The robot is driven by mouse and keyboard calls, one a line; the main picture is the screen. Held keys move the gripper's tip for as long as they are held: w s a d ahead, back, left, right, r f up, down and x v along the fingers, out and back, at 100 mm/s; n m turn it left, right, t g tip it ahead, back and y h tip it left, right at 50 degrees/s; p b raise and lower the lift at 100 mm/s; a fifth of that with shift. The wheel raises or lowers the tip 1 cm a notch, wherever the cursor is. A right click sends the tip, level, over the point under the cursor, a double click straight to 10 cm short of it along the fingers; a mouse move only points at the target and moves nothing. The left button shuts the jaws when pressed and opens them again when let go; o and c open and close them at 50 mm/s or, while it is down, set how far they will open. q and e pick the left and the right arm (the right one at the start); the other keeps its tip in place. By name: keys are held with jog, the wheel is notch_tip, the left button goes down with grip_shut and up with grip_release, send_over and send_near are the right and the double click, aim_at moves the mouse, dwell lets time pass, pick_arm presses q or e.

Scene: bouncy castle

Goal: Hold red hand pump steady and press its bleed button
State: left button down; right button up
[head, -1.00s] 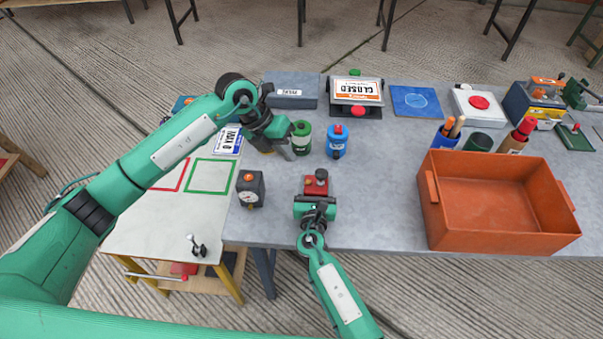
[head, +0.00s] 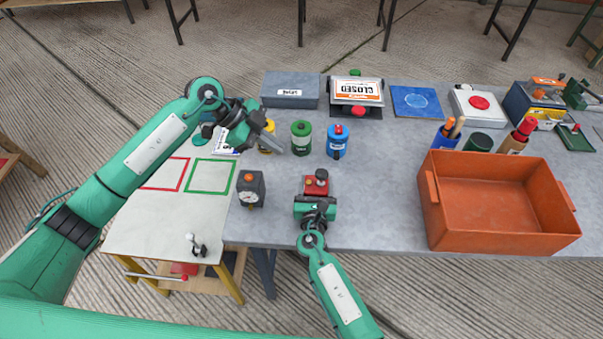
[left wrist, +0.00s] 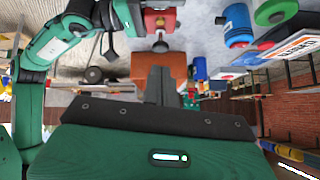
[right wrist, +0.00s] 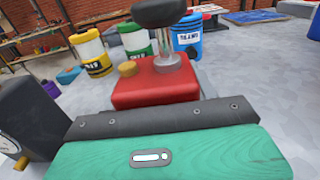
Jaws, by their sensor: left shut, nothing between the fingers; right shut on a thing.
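The red hand pump (head: 313,187) stands upright near the front edge of the grey table. In the right wrist view its red body (right wrist: 155,85) carries a dark knob on a silver stem and a small yellow-tan button (right wrist: 128,69). My right gripper (head: 316,203) is shut on the pump's body from the front side; its fingers are mostly hidden. My left gripper (head: 278,147) is shut and empty, up and left of the pump, beside the canisters and apart from the pump. Its closed fingers show in the left wrist view (left wrist: 159,85), with the pump (left wrist: 158,20) beyond.
Yellow (head: 267,139), green (head: 301,138) and blue (head: 337,142) canisters stand behind the pump, near my left gripper. A dark gauge box (head: 250,188) stands left of the pump. A large orange crate (head: 500,238) is on the right. The table between pump and crate is clear.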

pick_arm(q)
jog(key=shift+a+r+n, duration=0.15)
jog(key=shift+a+n, duration=0.05)
jog(key=shift+n, duration=0.9)
jog(key=shift+d, duration=0.1)
send_over(315, 184)
jog(key=a, duration=0.3)
notch_tip(315, 184, down, 8)
jog(key=shift+a+f, duration=0.15)
jog(key=shift+f, duration=0.65)
jog(key=shift+a+f, duration=0.1)
jog(key=shift+f, duration=0.7)
